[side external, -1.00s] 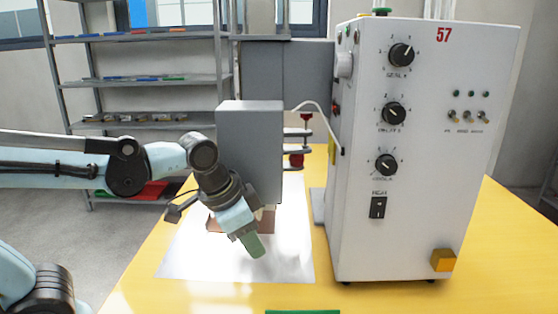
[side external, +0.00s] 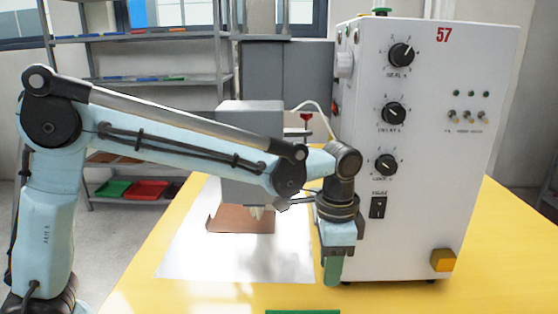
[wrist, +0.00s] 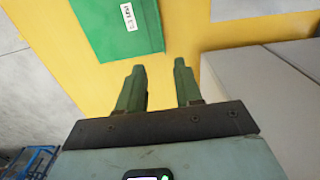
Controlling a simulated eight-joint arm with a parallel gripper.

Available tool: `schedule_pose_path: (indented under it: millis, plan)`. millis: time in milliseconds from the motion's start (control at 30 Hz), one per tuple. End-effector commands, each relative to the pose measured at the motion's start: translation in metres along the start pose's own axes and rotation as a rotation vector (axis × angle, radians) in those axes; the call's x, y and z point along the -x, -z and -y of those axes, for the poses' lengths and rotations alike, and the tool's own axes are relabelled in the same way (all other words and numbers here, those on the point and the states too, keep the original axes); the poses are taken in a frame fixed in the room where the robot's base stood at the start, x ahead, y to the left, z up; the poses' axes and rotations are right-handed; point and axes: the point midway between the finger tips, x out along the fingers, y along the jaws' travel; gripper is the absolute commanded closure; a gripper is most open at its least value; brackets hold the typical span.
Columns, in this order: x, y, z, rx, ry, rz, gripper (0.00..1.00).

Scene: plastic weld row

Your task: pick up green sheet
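The green sheet (wrist: 118,22) lies flat on the yellow table in the wrist view, with a small white label on it. In the side view only a strip of the green sheet (side external: 302,312) shows at the bottom edge. My gripper (wrist: 160,66) is open and empty, its two green fingers apart, with the sheet just beyond them and to the left. In the side view my gripper (side external: 333,284) points down above the table, beside the white machine and a little behind the sheet.
The white control cabinet (side external: 425,150) stands close on the right of my gripper. A grey press (side external: 250,150) with a brown plate (side external: 240,218) stands over a shiny metal sheet (side external: 200,255).

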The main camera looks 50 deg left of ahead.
Motion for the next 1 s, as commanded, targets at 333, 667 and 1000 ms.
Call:
schedule_pose_path:
  millis: [333, 667, 1000]
  plan:
    - [-0.051, -0.001, 0.001, 0.001, 0.0, -0.001, 0.65]
    - [-0.074, -0.003, 0.003, 0.002, 0.001, -0.002, 0.65]
    - [-0.112, -0.006, 0.005, 0.001, 0.001, -0.002, 0.65]
